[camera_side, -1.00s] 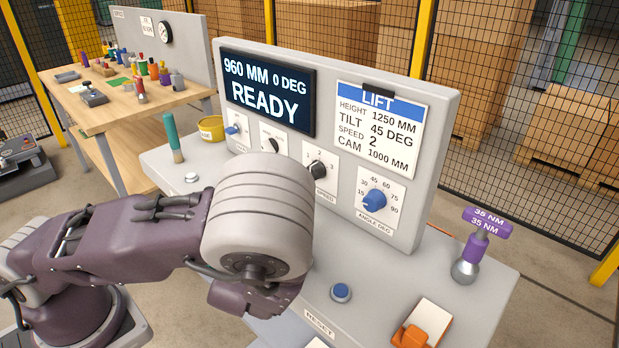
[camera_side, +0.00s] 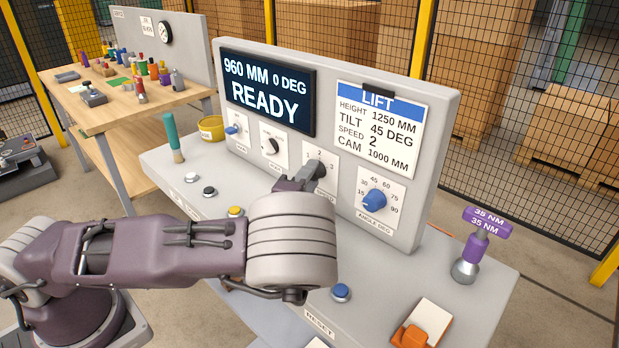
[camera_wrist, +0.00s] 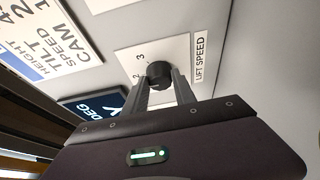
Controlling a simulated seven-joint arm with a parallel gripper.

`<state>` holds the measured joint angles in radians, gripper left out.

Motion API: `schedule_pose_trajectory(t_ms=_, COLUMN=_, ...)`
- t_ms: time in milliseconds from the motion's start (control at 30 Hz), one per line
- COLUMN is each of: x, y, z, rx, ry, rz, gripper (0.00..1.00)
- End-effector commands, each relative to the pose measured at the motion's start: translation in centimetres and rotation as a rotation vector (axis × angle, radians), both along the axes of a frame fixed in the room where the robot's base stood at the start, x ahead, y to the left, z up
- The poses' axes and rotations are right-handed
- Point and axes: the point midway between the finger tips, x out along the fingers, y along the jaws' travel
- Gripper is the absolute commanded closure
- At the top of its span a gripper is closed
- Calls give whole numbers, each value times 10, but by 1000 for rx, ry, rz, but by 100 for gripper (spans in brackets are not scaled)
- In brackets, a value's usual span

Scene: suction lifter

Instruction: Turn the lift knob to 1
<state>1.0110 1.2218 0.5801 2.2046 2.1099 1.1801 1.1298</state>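The lift speed knob (camera_wrist: 160,75) is black and sits on a white plate (camera_wrist: 182,50) labelled LIFT SPEED. The numbers 2 and 3 show beside it in the wrist view; its pointer is hard to read. In the side view the knob (camera_side: 316,169) is partly covered by my gripper (camera_side: 300,178). In the wrist view my gripper (camera_wrist: 161,80) has its two fingers apart, one on each side of the knob, tips close to it. I cannot tell whether they press on it. The screen (camera_side: 266,90) reads 960 MM, 0 DEG, READY.
A blue angle knob (camera_side: 374,200) is right of the lift speed knob, and a black knob (camera_side: 272,146) is left. A card (camera_side: 382,125) lists speed 2. Buttons, including a blue one (camera_side: 341,292), and an orange switch (camera_side: 411,336) are on the desk.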

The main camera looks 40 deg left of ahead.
Motion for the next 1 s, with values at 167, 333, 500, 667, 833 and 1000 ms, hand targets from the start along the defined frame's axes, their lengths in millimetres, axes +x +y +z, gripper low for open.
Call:
schedule_pose_trajectory(t_ms=167, x=0, y=0, z=0, rx=-1, ry=0, rz=1, gripper=100)
schedule_pose_trajectory(t_ms=333, x=0, y=0, z=0, rx=-17, ry=-1, rz=1, gripper=100)
schedule_pose_trajectory(t_ms=500, x=-1, y=1, z=1, rx=-83, ry=-1, rz=3, gripper=100)
schedule_pose_trajectory(t_ms=667, x=0, y=1, z=3, rx=-200, ry=-1, rz=4, gripper=100)
schedule_pose_trajectory(t_ms=833, x=0, y=2, z=4, rx=-357, ry=-2, rz=3, gripper=100)
schedule_pose_trajectory(t_ms=1000, x=0, y=2, z=6, rx=-519, ry=-1, rz=4, gripper=100)
